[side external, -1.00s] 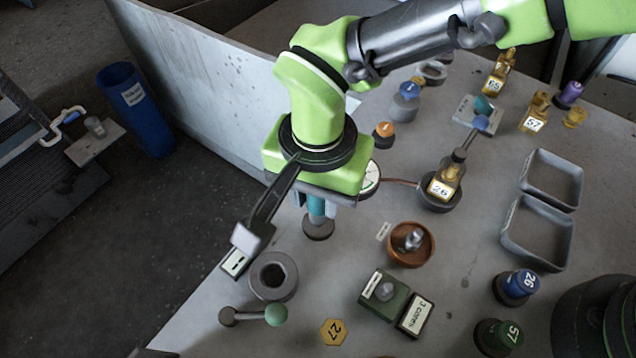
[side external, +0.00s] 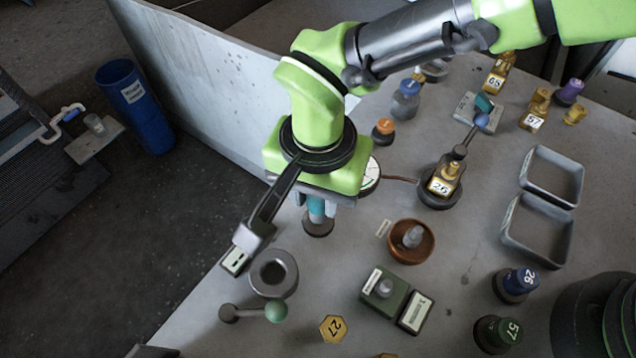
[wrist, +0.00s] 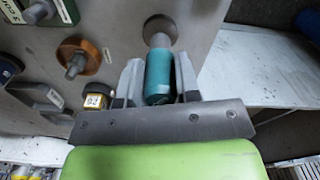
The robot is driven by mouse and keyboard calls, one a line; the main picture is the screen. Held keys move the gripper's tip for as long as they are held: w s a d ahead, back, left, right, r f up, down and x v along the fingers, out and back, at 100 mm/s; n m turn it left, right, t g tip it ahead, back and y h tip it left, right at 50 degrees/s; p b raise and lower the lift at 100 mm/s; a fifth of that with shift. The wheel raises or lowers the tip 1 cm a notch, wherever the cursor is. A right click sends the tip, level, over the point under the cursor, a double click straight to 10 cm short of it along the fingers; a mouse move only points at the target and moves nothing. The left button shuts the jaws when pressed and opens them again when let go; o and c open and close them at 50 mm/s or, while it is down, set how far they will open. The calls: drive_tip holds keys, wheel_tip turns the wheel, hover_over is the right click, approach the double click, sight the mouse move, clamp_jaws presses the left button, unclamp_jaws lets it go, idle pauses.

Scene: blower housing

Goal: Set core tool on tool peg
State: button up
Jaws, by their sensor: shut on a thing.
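The core tool seems to be the teal cylinder (wrist: 158,75) in my gripper (wrist: 159,88); it also shows in the side view (side external: 316,208). My gripper is shut on it, one grey finger on each side. A grey shaft runs from the teal part to a dark round base (wrist: 160,27), which looks like the tool peg's foot and also shows in the side view (side external: 318,226). The tool looks upright and in line with this base. The fingers hide part of the tool, and I cannot tell whether it is fully seated.
A grey ring (side external: 274,288) and a rod with a green ball (side external: 276,311) lie in front. A copper bowl (side external: 424,257) and green block (side external: 393,283) stand to the right. A grey wall (side external: 205,75) rises behind. Grey trays (side external: 536,254) sit further right.

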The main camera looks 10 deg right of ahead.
drive_tip(key=shift+f, duration=0.6)
drive_tip(key=o, duration=1.4)
drive_tip(key=shift+r, duration=3.75)
drive_tip(key=shift+r, duration=0.1)
